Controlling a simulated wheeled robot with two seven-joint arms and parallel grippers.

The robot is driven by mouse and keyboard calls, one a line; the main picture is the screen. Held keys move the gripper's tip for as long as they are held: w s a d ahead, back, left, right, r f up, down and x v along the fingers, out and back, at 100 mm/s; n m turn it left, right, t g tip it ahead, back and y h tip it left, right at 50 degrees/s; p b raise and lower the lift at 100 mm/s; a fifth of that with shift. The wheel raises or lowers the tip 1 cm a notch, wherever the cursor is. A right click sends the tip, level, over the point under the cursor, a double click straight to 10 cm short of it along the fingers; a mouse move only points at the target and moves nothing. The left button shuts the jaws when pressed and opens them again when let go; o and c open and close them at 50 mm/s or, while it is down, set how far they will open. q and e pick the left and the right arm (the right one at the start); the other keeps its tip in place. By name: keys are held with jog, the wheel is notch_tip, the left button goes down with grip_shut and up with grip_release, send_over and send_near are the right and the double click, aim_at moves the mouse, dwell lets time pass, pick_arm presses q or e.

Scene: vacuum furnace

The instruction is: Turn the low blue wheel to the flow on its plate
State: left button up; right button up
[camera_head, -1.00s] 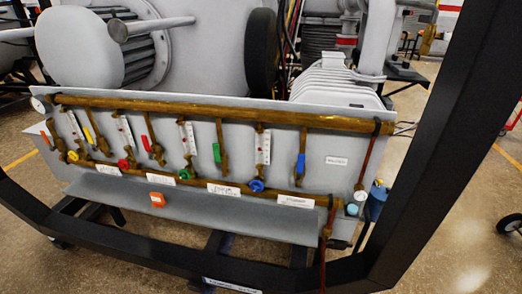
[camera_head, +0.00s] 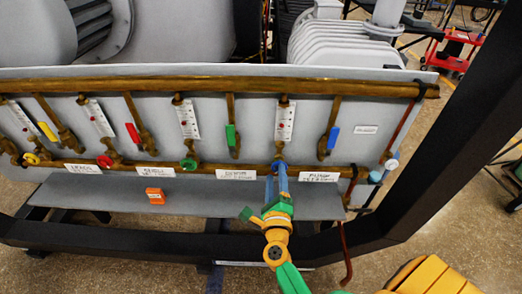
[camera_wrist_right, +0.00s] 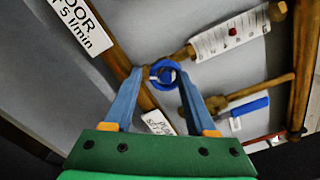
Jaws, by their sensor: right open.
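The low blue wheel shows in the right wrist view (camera_wrist_right: 164,74) as a round ring on a brass fitting. In the head view my right gripper (camera_head: 277,172) reaches up to the lower brass pipe and mostly hides the wheel. In the wrist view the gripper (camera_wrist_right: 160,77) is open, its two blue fingers on either side of the wheel; contact is unclear. A white plate (camera_wrist_right: 82,25) reading "DOOR" and "5 l/min" lies left of the wheel; another plate (camera_wrist_right: 158,122) is partly hidden behind the fingers. My left gripper is not in view.
Yellow (camera_head: 32,159), red (camera_head: 104,162) and green (camera_head: 188,164) wheels sit leftward along the lower pipe. A blue-handled lever (camera_head: 332,138) hangs right of the gauge. An orange box (camera_head: 155,196) sits on the grey ledge. A black frame post (camera_head: 445,140) stands at right.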

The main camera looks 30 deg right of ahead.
jog(key=x, duration=0.4)
jog(key=d+b+x, duration=0.1)
jog(key=x, duration=0.2)
jog(key=shift+s+r, duration=0.1)
jog(key=shift+s, duration=0.3)
jog(key=shift+c, duration=0.5)
jog(key=c, duration=1)
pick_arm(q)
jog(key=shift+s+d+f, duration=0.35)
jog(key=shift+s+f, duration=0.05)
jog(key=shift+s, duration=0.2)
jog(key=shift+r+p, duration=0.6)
pick_arm(e)
jog(key=shift+r+n, duration=0.15)
jog(key=shift+n, duration=1.25)
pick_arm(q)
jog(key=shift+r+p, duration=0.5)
pick_arm(e)
jog(key=shift+n, duration=1.5)
dwell(0.8)
